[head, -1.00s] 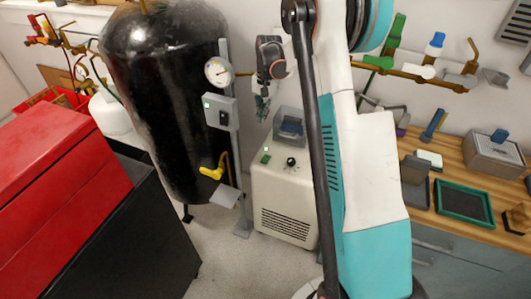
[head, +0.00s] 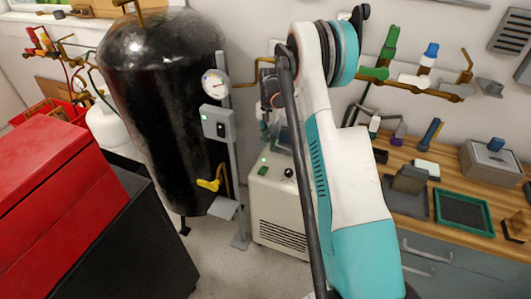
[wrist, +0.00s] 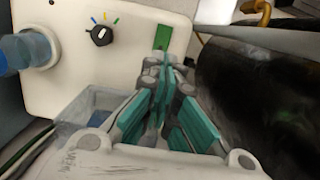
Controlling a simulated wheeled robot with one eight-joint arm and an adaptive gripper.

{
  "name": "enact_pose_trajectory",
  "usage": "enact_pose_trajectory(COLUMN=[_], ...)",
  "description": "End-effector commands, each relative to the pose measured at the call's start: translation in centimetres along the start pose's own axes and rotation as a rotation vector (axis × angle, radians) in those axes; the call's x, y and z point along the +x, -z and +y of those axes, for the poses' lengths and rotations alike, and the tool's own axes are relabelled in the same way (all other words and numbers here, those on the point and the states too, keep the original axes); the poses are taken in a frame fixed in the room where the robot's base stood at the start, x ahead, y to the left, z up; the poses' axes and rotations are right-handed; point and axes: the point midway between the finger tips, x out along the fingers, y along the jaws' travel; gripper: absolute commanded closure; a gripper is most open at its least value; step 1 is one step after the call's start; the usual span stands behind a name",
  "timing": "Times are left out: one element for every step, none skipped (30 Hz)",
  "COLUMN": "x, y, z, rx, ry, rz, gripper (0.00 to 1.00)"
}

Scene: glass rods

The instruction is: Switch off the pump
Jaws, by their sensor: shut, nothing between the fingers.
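A cream pump unit (head: 282,222) with a front vent grille stands on the floor right of the black tank. Its green switch (head: 262,170) sits beside a small lit green lamp (head: 264,159) and a black knob (head: 289,172). In the wrist view the green switch (wrist: 163,36) is right of the knob (wrist: 102,35). My gripper (wrist: 163,68) is shut and empty, its tips just below the switch in that picture; contact cannot be told. In the head view my arm partly hides the gripper and the unit.
The black tank (head: 160,110) stands left of the unit, with a gauge (head: 215,84), a grey switch box (head: 218,123) and a yellow valve (head: 209,184). A wooden bench (head: 460,170) is at right. A red cabinet (head: 50,190) is at left. A blue-capped part (wrist: 25,50) sits on the unit.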

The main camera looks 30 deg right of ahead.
Motion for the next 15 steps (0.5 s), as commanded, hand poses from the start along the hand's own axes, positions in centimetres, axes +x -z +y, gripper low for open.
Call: enact_pose_trajectory(x=[0.9,1.3,2.0,2.6,3.2,4.0,4.6,5.2,6.0,6.6,7.2,8.0,8.6,9.1,9.8], y=[0.0,0.0,0.1,0.1,0.1,0.1,0.1,0.1,0.1,0.1,0.0,0.1,0.1,0.1,0.0], z=[0.0,0.0,0.0,0.0,0.0,0.0,0.0,0.0,0.0,0.0,0.0,0.0,0.0,0.0,0.0], rx=[0.000,0.000,0.000,0.000,0.000,0.000,0.000,0.000,0.000,0.000,0.000,0.000,0.000,0.000,0.000], ry=[0.000,0.000,0.000,0.000,0.000,0.000,0.000,0.000,0.000,0.000,0.000,0.000,0.000,0.000,0.000], rz=[0.000,0.000,0.000,0.000,0.000,0.000,0.000,0.000,0.000,0.000,0.000,0.000,0.000,0.000,0.000], gripper=[1.00,1.00,1.00,1.00,1.00,1.00,1.00,1.00,1.00,1.00,1.00,1.00,1.00,1.00,1.00])
